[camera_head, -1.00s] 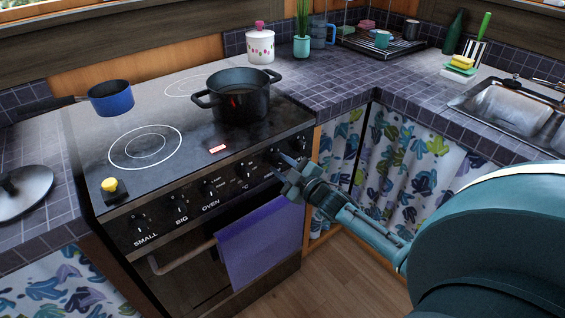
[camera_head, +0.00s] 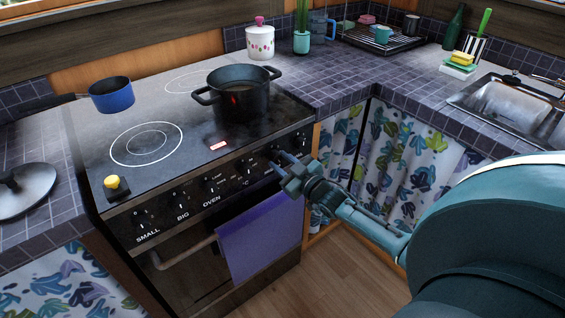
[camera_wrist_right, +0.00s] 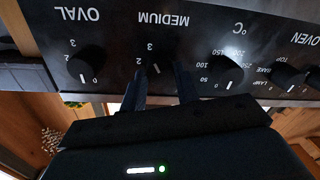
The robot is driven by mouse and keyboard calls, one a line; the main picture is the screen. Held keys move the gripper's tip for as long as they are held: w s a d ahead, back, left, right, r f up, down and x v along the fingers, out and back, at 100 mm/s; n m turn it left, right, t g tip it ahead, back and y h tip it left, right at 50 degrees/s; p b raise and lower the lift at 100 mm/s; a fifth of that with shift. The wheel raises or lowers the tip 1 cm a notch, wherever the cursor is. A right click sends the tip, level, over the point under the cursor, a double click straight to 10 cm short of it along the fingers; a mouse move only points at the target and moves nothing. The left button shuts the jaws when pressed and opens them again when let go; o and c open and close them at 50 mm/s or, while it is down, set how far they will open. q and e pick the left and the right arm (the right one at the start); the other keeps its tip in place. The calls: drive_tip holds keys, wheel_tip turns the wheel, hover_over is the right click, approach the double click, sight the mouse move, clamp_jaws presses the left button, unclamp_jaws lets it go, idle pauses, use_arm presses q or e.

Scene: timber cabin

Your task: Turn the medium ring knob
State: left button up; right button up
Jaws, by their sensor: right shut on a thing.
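The medium ring knob (camera_wrist_right: 160,58) is a dark knob on the stove's front panel under the upside-down word MEDIUM. My left gripper is in neither view.
The oval knob (camera_wrist_right: 86,64) and the °C knob (camera_wrist_right: 226,68) flank it. A black pot (camera_head: 240,95) stands on the hob above. A purple towel (camera_head: 258,235) hangs below on the oven rail. A blue saucepan (camera_head: 112,96) stands at the back left.

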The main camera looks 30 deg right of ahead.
drive_tip(key=o, duration=1)
use_arm(q)
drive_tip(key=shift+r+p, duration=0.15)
drive_tip(key=shift+p, duration=0.15)
use_arm(e)
drive_tip(key=s, duration=0.4)
drive_tip(key=s+d, duration=0.1)
drive_tip(key=s, duration=0.8)
drive_tip(key=shift+d+r, duration=0.15)
drive_tip(key=shift+d, duration=0.15)
use_arm(q)
drive_tip(key=p, duration=0.2)
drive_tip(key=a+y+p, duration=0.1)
drive_tip(key=p, duration=0.1)
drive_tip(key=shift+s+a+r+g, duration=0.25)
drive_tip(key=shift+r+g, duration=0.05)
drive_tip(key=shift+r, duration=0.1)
use_arm(e)
drive_tip(key=s+a+f+g, duration=0.1)
drive_tip(key=s+a+g, duration=0.1)
drive_tip(key=s+a, duration=0.2)
drive_tip(key=s+a+f+m+g, duration=0.1)
drive_tip(key=s+a, duration=0.4)
drive_tip(key=a, duration=0.6)
drive_tip(key=s+a+f+m+g+y, duration=0.1)
drive_tip(key=s+a+g, duration=0.3)
drive_tip(key=a, duration=0.4)
drive_tip(key=shift+s+f, duration=0.3)
drive_tip(key=shift+s, duration=0.05)
